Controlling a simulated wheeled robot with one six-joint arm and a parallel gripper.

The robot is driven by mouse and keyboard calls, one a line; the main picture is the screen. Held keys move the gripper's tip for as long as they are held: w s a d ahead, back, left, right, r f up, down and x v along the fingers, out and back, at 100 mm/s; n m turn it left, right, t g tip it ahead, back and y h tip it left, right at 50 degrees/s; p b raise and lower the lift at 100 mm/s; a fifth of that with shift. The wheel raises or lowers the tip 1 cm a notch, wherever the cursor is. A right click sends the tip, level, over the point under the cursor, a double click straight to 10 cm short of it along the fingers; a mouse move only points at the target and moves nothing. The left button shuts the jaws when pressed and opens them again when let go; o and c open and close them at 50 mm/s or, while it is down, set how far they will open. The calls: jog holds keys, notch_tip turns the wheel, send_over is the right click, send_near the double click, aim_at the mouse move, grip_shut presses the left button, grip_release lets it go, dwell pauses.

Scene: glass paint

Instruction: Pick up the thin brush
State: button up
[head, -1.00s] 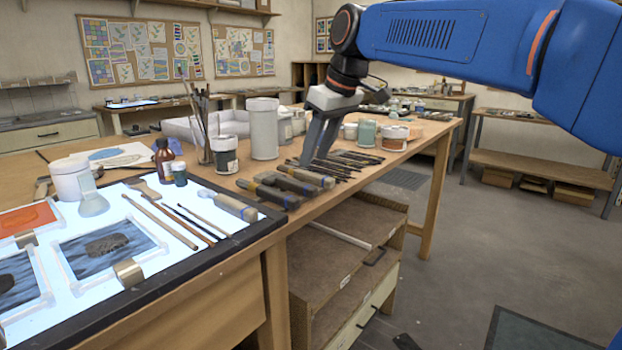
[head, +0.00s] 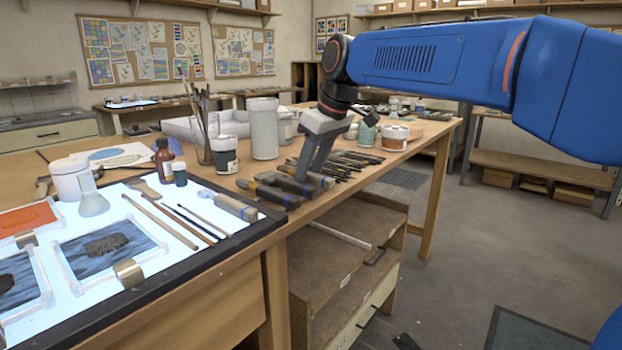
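Several slender brushes and sticks lie side by side on the lit panel (head: 118,197), among them a thin dark brush (head: 196,223) and a short thin one (head: 209,219). I cannot tell for sure which one is the thin brush. A thicker pale stick (head: 160,222) lies to their left. My gripper (head: 307,174) points down over the wood-handled tools, to the right of the panel and apart from these brushes. Its fingers show nearly edge-on, so their gap is unclear. I see nothing held in it.
Block-like tools (head: 267,194) lie beside the panel, and many dark slim tools (head: 352,160) lie farther right. A jar of upright brushes (head: 205,150), a white canister (head: 264,130) and paint jars (head: 224,155) stand behind. The table's front edge is close.

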aim_at(310, 173)
jog(key=shift+f, duration=0.15)
dwell(0.3)
grip_shut()
notch_tip(310, 173, up, 18)
jog(key=shift+r, duration=0.25)
